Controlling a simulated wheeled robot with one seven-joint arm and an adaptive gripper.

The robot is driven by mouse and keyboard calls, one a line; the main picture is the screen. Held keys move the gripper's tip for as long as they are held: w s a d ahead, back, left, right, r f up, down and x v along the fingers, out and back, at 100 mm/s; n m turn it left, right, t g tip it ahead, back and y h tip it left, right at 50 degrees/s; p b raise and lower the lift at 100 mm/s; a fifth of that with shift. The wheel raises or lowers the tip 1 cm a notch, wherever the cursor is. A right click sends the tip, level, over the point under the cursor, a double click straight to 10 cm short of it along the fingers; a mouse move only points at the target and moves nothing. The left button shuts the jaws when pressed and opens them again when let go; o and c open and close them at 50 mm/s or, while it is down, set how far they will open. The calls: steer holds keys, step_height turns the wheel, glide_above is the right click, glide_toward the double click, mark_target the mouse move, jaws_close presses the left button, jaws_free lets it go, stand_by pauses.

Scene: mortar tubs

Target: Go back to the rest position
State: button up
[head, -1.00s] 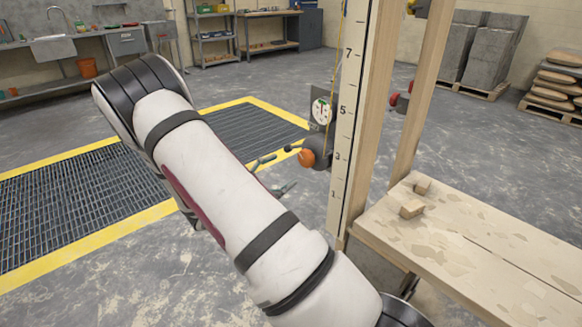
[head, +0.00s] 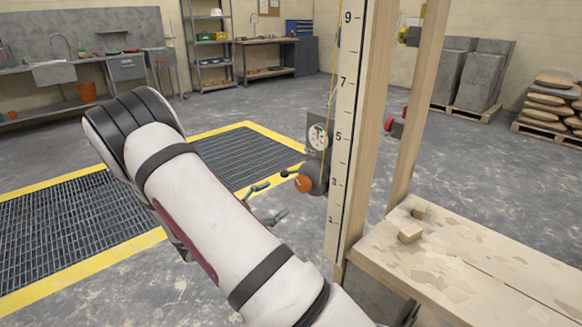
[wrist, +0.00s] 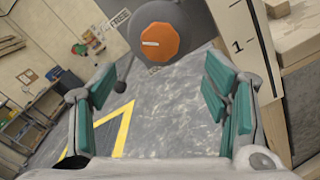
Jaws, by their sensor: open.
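My gripper (wrist: 160,108) is open and empty in the wrist view, its green-padded fingers spread wide apart. In the head view, only the fingertips (head: 265,202) show past my white arm. Beyond the gripper is a dark grey round body with an orange knob (wrist: 158,42); the knob also shows in the head view (head: 303,183). A small lever with a dark ball end sticks out beside it. The knob is apart from the fingers.
A wooden post with a numbered scale (head: 345,130) stands right of the gripper. A wooden bench (head: 470,275) with small blocks is at the lower right. A yellow-edged floor grate (head: 60,220) lies at left. Bags on a pallet (head: 553,100) are far right. Open floor lies between.

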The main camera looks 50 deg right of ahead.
steer(key=s+a+r+m+g+y, duration=0.2)
steer(key=s+a+r+m+y, duration=0.2)
steer(key=s+r, duration=0.35)
steer(key=s+a+r+m+g+y, duration=0.2)
steer(key=s+a+r+m+y, duration=0.3)
steer(key=s, duration=0.4)
steer(key=s+a+r+m+t+y, duration=0.1)
steer(key=s+a+r+t+y, duration=0.2)
steer(key=s+a, duration=0.5)
steer(key=s+a+r+m+t+y, duration=0.1)
steer(key=s+a+t+y, duration=0.2)
steer(key=s+a+y, duration=0.4)
step_height(320, 180, up, 19)
steer(key=s+a+t+h+p, duration=0.1)
steer(key=a+t+p, duration=0.1)
steer(key=p, duration=1.6)
steer(key=shift+s+r+t, duration=0.15)
steer(key=shift+r+t, duration=0.05)
steer(key=shift+t, duration=0.3)
